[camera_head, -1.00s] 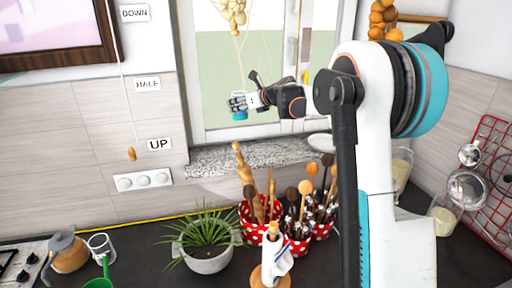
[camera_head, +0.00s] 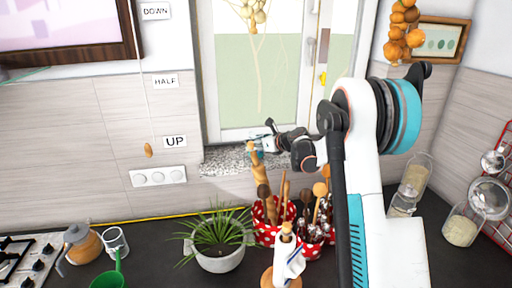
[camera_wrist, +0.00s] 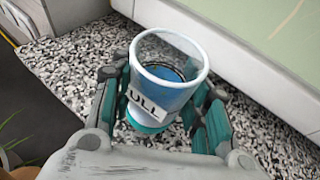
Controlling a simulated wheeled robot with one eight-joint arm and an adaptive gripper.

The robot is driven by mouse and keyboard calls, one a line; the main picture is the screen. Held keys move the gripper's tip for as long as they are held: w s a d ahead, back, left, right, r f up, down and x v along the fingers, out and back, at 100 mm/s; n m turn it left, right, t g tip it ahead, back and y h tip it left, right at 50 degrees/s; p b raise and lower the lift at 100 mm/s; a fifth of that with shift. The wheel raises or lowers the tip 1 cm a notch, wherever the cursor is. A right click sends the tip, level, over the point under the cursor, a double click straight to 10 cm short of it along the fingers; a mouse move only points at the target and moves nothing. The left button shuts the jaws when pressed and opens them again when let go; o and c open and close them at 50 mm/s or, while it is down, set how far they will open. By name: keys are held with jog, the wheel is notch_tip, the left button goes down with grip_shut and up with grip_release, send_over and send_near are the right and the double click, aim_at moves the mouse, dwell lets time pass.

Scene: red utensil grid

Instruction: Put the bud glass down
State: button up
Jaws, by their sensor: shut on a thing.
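The bud glass (camera_wrist: 168,90) is a clear, tapered cup with blue inside, a white band with dark letters reading "ULL" and a teal base. In the wrist view it is between the fingers of my gripper (camera_wrist: 163,105), which is shut on it. The glass appears upright, with its open rim toward the camera, over the speckled granite windowsill (camera_wrist: 65,65). Whether its base touches the sill cannot be told. In the head view my gripper (camera_head: 268,136) is small, low before the window, and the glass is hard to make out there.
The window frame (camera_head: 205,80) rises behind the sill (camera_head: 225,160). Below are red polka-dot pots (camera_head: 266,232) with wooden utensils, and a potted plant (camera_head: 218,258). Glass jars (camera_head: 462,228) stand at right. Some bare sill shows around the glass in the wrist view.

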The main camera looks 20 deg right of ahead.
jog(key=shift+f, duration=0.6)
jog(key=shift+f, duration=0.1)
jog(key=o, duration=1.2)
jog(key=shift+s+d+r, duration=0.1)
jog(key=shift+s+r, duration=0.05)
jog(key=shift+r, duration=0.1)
jog(key=v, duration=1.1)
jog(key=shift+s, duration=0.4)
